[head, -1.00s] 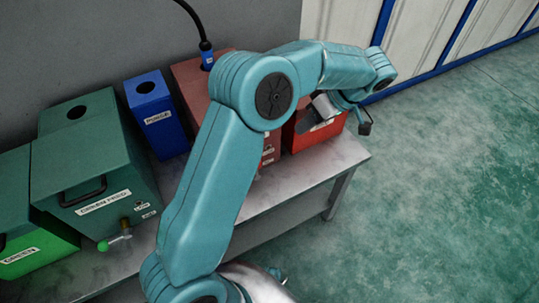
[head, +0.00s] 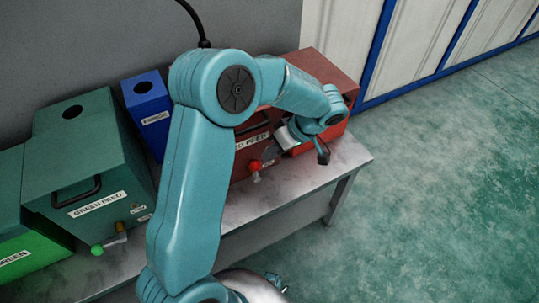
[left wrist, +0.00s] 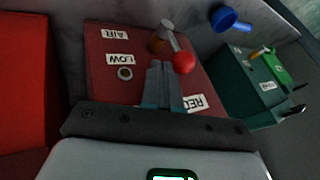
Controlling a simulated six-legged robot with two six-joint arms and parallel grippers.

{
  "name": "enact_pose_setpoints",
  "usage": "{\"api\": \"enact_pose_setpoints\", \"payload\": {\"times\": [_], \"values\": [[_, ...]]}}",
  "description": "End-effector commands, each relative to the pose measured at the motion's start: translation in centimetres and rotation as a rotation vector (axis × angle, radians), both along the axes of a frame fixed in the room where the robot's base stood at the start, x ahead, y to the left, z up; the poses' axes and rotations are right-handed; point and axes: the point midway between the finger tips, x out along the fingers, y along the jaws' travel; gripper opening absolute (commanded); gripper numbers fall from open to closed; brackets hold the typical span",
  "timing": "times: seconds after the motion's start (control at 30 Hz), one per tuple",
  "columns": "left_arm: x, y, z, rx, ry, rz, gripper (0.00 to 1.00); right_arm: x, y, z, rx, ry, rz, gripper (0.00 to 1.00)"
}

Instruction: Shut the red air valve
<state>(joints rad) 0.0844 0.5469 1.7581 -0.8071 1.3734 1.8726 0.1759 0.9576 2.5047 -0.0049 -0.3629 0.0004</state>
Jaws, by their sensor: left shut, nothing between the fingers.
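The red feed box (head: 243,168) stands on the bench, partly hidden behind my left arm. Its valve has a red ball knob (head: 254,165) on its front. My left gripper (head: 271,153) is shut and empty, just right of the knob. In the left wrist view its fingertips (left wrist: 162,66) are close beside the ball; I cannot tell whether they touch it. My right gripper is not in view.
A red box (head: 325,132) stands right of the feed box. A blue box (head: 150,112), a green feed box (head: 85,175) with its own valve (head: 110,243) and a brighter green box (head: 30,255) stand left. Open floor (head: 445,190) lies right of the bench (head: 295,185).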

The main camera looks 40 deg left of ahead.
Motion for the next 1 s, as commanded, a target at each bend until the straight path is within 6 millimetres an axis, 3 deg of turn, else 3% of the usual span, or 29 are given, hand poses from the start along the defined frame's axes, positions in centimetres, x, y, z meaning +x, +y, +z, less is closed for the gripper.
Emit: {"api": "enact_pose_setpoints", "payload": {"times": [0.47,0.67,1.0], "values": [[-0.9,0.1,-0.1,0.0,0.0,0.0,0.0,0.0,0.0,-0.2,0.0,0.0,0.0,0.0],[-2.1,0.5,0.1,0.0,0.0,0.001,0.0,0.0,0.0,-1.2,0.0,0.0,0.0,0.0],[-2.0,0.5,0.3,0.0,0.001,0.0,0.0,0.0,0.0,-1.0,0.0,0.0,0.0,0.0]]}}
